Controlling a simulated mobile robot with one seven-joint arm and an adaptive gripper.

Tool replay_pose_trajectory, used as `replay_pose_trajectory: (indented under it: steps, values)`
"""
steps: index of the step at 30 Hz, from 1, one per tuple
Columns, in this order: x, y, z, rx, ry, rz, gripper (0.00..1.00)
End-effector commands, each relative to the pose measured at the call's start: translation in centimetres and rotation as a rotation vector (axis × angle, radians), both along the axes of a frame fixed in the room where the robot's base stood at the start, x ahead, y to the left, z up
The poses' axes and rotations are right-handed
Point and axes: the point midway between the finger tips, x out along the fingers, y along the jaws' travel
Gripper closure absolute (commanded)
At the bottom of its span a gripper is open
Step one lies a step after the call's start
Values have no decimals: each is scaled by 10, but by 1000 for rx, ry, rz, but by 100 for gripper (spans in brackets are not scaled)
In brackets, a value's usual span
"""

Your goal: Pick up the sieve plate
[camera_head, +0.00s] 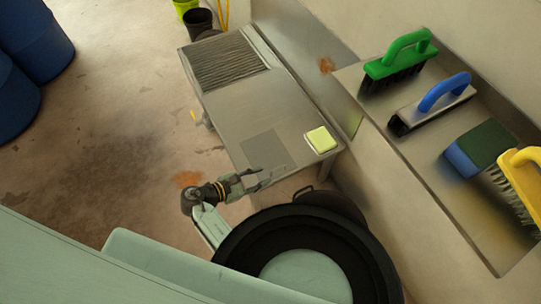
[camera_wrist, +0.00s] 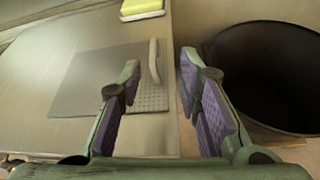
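The sieve plate (camera_wrist: 150,98) is a grey plate with small holes and a pale raised handle (camera_wrist: 153,62), lying on the steel table in the wrist view. In the head view a darker grey square (camera_head: 264,147) shows on the table near my gripper; the holes are too small to tell there. My gripper (camera_wrist: 160,63) is open and empty, its purple-padded fingers apart. In the picture the handle shows between the fingertips, closer to the left one; I cannot tell the gap in depth. In the head view my gripper (camera_head: 262,178) is by the table's near edge.
A yellow sponge (camera_head: 321,139) lies at the table's right corner. A ribbed drainer (camera_head: 226,62) is at the far end. A black bin (camera_wrist: 268,75) stands beside the table. A shelf (camera_head: 425,165) with brushes is at right. Blue barrels (camera_head: 35,45) stand at left.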

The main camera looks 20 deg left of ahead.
Motion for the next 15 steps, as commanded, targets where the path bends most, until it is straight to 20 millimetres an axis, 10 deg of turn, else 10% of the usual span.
replay_pose_trajectory:
  steps: [15]
  values:
    - [49,-32,-24,4,-2,-3,68]
